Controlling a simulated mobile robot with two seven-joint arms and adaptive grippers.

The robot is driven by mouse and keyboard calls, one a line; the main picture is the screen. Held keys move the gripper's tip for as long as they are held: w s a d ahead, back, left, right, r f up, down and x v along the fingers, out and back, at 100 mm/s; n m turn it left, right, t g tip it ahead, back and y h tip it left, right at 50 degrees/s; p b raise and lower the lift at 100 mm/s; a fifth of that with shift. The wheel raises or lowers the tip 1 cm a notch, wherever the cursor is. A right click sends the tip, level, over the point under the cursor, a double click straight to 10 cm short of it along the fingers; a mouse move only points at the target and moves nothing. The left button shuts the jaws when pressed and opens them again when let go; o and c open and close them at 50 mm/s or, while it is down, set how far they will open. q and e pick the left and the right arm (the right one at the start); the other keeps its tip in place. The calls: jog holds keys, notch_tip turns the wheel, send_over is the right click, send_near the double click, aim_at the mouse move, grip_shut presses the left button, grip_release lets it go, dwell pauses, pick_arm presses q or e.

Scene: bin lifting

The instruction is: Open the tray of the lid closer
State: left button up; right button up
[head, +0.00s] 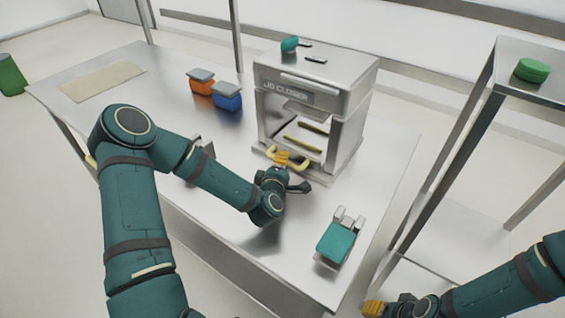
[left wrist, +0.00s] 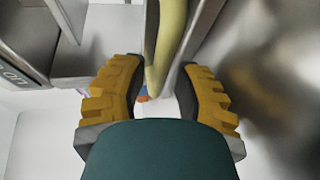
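The lid closer (head: 315,85) is a silver box-shaped machine on the metal table, with an open front. A yellow handle (head: 302,163) at its low front belongs to the tray. My left gripper (head: 284,160) is at this handle. In the left wrist view the yellow handle bar (left wrist: 165,45) runs between the two orange fingers of my left gripper (left wrist: 162,85), which stand apart with gaps on both sides. My right gripper (head: 373,308) is at the bottom edge, away from the machine; its fingers are too small and cut off to judge.
An orange bin (head: 201,86) and a blue bin (head: 228,100) with grey lids stand left of the machine. A teal device (head: 335,243) sits at the table's front right. A metal shelf (head: 530,85) with a green round object (head: 532,70) stands right.

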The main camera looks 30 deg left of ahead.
pick_arm(q)
jog(key=shift+w+a+f, duration=0.15)
jog(key=shift+w, duration=0.55)
pick_arm(e)
jog(key=shift+f, duration=0.1)
pick_arm(q)
jog(key=shift+c, duration=0.2)
grip_shut()
jog(key=shift+s+a, duration=0.1)
